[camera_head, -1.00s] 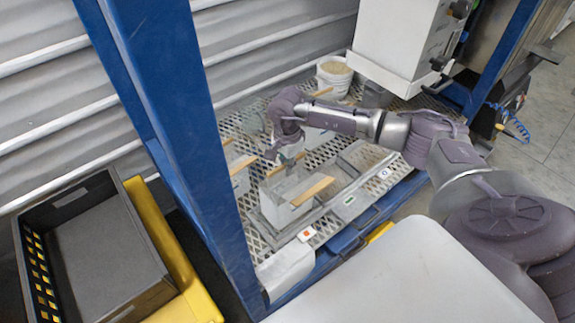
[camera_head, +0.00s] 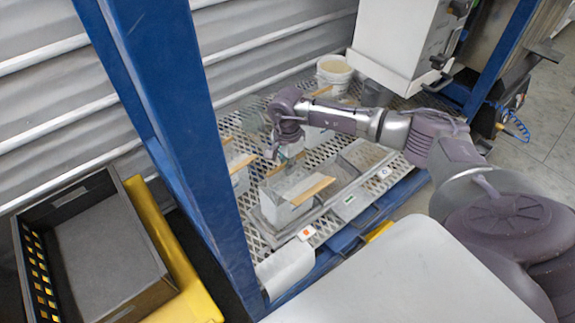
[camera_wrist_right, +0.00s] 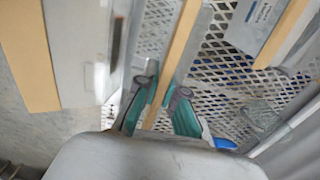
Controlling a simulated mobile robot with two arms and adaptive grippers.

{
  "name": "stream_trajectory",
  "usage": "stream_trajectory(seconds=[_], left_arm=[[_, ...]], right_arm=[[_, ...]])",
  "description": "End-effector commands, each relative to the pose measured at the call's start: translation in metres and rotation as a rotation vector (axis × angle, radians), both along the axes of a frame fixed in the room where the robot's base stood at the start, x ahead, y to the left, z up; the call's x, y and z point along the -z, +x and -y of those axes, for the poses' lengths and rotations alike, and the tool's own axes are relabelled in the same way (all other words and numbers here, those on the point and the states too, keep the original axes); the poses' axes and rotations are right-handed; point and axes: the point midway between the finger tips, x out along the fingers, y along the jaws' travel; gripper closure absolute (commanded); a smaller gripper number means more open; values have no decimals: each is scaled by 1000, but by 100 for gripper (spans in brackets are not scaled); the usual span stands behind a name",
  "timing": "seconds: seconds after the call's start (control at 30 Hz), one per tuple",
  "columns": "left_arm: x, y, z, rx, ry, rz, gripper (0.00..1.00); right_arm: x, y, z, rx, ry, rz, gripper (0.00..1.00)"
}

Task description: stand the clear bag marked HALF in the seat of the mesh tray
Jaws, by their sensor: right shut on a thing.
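My right gripper (camera_head: 282,158) is low over the mesh deck, its fingers shut on a narrow wooden bar (camera_wrist_right: 178,45) that runs between them in the wrist view. The bar seems to be the top of a clear bag; its body is mostly hidden. In the head view a pale clear bag (camera_head: 283,211) with a wooden bar (camera_head: 312,190) stands at the left end of a grey tray (camera_head: 325,207), just below the gripper. I cannot tell from the head view where the held bag's base rests. No HALF mark is readable. My left gripper is not in view.
Other bags with wooden bars stand to the left (camera_head: 240,180) and behind (camera_head: 318,135). A blue post (camera_head: 180,130) rises at left. The tray's right part looks open.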

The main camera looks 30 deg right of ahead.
Motion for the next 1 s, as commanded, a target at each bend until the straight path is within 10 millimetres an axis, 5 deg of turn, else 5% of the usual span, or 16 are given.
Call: stream_trajectory(seconds=[0.67,0.7,0.83,1.0], left_arm=[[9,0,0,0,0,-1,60],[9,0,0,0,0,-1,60],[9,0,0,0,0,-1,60],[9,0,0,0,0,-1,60]], right_arm=[[10,0,0,-1,0,0,100],[10,0,0,-1,0,0,86],[10,0,0,-1,0,0,64],[10,0,0,-1,0,0,63]])
